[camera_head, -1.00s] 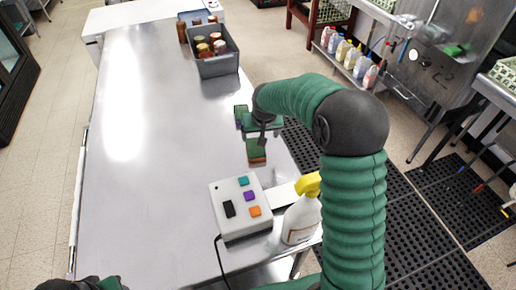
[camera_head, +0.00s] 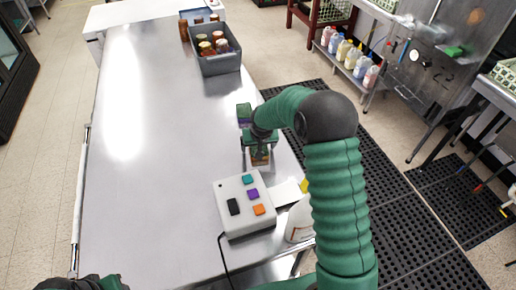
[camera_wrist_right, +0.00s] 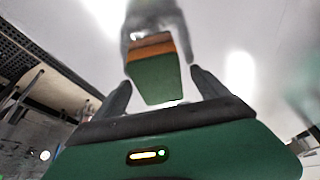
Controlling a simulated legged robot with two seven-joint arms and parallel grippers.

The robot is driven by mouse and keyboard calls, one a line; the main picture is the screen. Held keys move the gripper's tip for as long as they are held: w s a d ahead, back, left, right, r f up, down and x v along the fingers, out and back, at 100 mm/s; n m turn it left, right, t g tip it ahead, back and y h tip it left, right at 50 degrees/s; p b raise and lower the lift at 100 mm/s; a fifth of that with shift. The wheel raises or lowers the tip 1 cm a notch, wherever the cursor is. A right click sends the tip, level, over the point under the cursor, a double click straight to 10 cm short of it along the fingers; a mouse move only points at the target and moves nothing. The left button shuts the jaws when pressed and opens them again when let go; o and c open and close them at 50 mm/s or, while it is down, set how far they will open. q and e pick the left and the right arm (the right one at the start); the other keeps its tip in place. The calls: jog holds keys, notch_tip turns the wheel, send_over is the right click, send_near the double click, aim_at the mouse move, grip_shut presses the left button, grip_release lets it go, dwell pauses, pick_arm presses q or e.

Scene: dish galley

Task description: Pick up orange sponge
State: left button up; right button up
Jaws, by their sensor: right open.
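The orange sponge (camera_head: 260,160), with a green layer, sits on the steel table (camera_head: 150,190) near its right edge. My right gripper (camera_head: 259,152) is open around or just above it and partly hides it. In the right wrist view, the sponge (camera_wrist_right: 154,80) shows its green face and an orange band beyond, in the gap between the fingers of the gripper (camera_wrist_right: 160,88). I cannot tell whether a finger touches it. Part of my left gripper (camera_head: 85,284) shows at the bottom left edge; its fingers cannot be made out.
A green and purple sponge (camera_head: 244,114) lies just beyond the right gripper. A white box (camera_head: 235,218) with coloured buttons and a cable stands nearer. A spray bottle (camera_head: 299,222) is partly behind my right arm. A grey bin (camera_head: 219,65) of jars stands far back. The table's left side is clear.

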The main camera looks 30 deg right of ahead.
jog(key=shift+f, duration=0.25)
jog(key=shift+d, duration=0.1)
jog(key=shift+c, duration=0.9)
jog(key=c, duration=1.2)
